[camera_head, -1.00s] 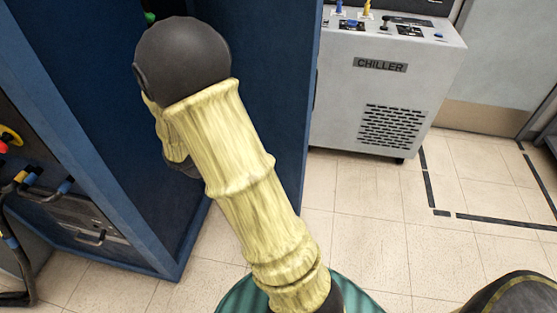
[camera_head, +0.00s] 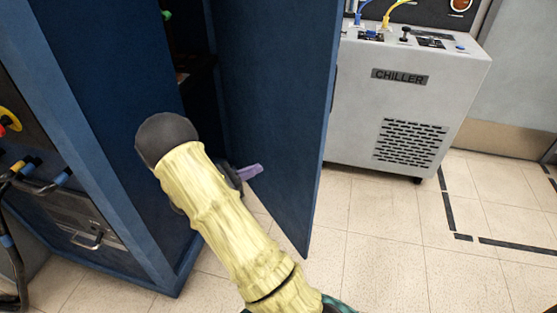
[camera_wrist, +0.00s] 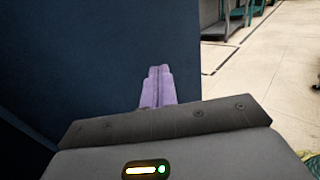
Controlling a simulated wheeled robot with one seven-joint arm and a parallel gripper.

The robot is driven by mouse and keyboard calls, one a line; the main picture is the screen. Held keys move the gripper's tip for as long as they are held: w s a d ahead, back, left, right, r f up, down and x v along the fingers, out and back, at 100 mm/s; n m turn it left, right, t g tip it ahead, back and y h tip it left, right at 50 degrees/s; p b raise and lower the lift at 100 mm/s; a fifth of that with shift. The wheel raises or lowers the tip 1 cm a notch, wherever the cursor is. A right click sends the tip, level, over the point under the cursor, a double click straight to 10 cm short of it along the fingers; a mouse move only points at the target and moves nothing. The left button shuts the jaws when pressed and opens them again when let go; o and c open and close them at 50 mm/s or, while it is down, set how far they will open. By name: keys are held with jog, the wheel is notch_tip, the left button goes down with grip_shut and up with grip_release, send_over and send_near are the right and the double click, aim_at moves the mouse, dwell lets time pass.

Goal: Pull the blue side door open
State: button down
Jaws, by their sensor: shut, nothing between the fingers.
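The blue side door (camera_head: 275,110) stands swung out from the blue cabinet (camera_head: 90,90), with a dark gap between them. Its flat face also fills much of the wrist view (camera_wrist: 80,60). My gripper (camera_head: 256,170) has purple fingers, pressed together and empty, pointing at the lower part of the door. In the wrist view the shut fingers (camera_wrist: 158,88) lie in front of the door's blue face; I cannot tell whether they touch it. My arm reaches in from the bottom of the head view and hides part of the opening.
A grey chiller (camera_head: 400,105) stands to the right behind the door. Tiled floor (camera_head: 385,245) is clear right of the door, with black tape marks. A panel with cables and a handle (camera_head: 90,240) is on the cabinet's left side.

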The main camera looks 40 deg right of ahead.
aim_at(300, 150)
jog(key=d+b, duration=0.1)
jog(key=d, duration=0.3)
jog(key=d+b, duration=0.1)
jog(key=d, duration=0.3)
jog(key=d+b, duration=0.1)
jog(key=d, duration=0.3)
jog(key=shift+s+d+f, duration=0.1)
jog(key=shift+s+d, duration=0.3)
jog(key=shift+d, duration=0.45)
jog(key=shift+d, duration=0.1)
